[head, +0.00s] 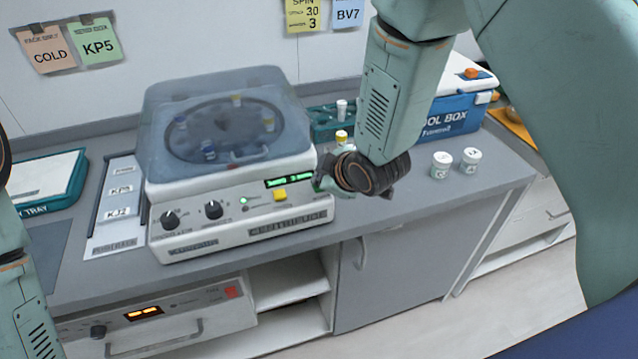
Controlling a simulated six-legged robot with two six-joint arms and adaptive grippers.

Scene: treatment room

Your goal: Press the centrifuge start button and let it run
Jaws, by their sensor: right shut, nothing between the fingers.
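The centrifuge (160,226) stands on the counter with its translucent blue lid (215,90) down. Through the lid a dark round rotor with several capped tubes shows. On the front panel are two black knobs, a small lit green lamp (243,201), a lit green display (288,181) and a yellow button (280,195). My right gripper (322,178) is shut and empty at the right end of the panel, beside the display and to the right of the yellow button. Its wrist partly hides the fingers. I cannot tell if it touches the housing. My left gripper is out of view.
Two white jars (441,165) stand on the counter's right. A label board (112,205) and a teal-edged tray (50,180) lie left.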

